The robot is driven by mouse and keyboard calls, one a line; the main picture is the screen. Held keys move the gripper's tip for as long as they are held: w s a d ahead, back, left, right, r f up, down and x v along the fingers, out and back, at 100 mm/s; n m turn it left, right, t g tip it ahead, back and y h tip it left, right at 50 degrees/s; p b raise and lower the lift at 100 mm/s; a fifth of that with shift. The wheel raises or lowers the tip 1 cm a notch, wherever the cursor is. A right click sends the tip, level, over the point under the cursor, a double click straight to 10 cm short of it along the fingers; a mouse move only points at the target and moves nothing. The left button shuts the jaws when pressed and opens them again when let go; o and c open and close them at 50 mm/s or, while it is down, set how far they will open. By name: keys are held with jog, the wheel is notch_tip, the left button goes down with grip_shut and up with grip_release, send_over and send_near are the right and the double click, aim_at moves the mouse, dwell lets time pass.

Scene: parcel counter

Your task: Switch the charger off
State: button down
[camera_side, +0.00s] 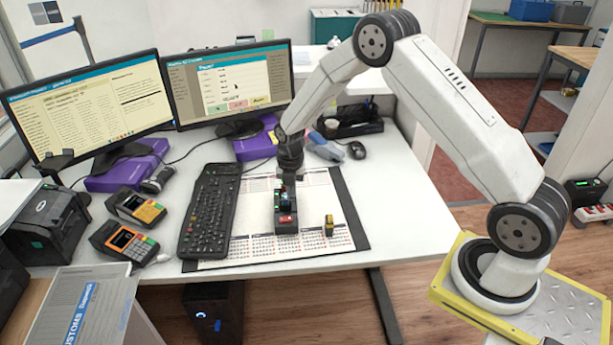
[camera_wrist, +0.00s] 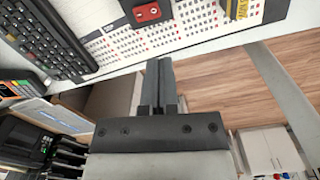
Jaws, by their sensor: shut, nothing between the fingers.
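A small dark box with a red rocker switch, apparently the charger (camera_side: 287,228), stands on the desk mat right of the keyboard. Its red switch (camera_side: 287,218) faces up near the front; it also shows at the top edge of the wrist view (camera_wrist: 147,12), where the rest of the box is cut off. I cannot tell which way the switch is tipped. My gripper (camera_side: 288,203) points down over the back part of the box. In the wrist view its fingers (camera_wrist: 158,65) are together and empty, apart in the picture from the red switch. Contact cannot be told.
A small yellow-and-black block (camera_side: 329,227) stands right of the box on the calendar mat (camera_side: 345,208). A black keyboard (camera_side: 209,210) lies to the left, with two card terminals (camera_side: 125,242) beyond it. Two monitors stand behind. The desk's right side is clear.

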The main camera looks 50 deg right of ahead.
aim_at(292, 217)
jog(key=shift+w+d+f+n, duration=0.2)
jog(key=shift+w+f+n, duration=0.05)
jog(key=shift+f+n, duration=0.25)
jog(key=shift+w+d+f+n, duration=0.2)
jog(key=shift+f+n, duration=0.25)
jog(key=shift+n, duration=0.05)
jog(key=shift+f, duration=0.1)
jog(key=shift+f, duration=3.4)
jog(key=shift+f, duration=0.65)
jog(key=shift+r, duration=1.4)
dwell(1.4)
